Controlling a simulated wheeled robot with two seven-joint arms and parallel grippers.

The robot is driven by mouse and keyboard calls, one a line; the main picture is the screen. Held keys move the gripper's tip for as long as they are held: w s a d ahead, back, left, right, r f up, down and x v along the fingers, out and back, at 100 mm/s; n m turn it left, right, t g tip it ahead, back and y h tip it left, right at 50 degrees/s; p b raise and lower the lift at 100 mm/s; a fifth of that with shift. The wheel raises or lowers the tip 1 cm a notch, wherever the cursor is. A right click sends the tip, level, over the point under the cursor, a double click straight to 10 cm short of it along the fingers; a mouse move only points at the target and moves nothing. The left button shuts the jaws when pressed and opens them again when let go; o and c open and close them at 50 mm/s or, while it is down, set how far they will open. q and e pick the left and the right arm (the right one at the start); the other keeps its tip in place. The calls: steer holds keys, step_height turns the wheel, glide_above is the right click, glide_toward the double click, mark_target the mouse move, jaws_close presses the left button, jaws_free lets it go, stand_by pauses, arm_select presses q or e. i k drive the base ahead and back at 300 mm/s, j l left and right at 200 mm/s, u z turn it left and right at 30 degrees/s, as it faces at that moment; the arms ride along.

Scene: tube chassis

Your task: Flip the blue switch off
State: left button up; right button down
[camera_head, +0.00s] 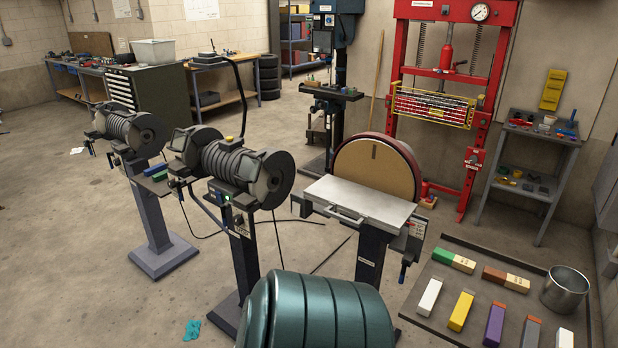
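I cannot make out a blue switch with certainty. The middle bench grinder (235,168) stands on a dark pedestal and has a small box with a lit green spot (229,203) on its front. There is a small bluish patch beside that spot, too small to identify. The disc sander (375,172) has a small control panel (416,229) at the right of its grey table, with details too small to read. Neither of my grippers is in view.
A ribbed teal shape (315,312) fills the bottom middle; I cannot tell whether it is mine. A tray table (440,325) with coloured bars and a metal bucket (565,289) stands at right. Another grinder (132,128) stands at left. Cables cross the floor; left floor is mostly clear.

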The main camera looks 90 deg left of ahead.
mark_target(219, 194)
steer(key=u, duration=3.3)
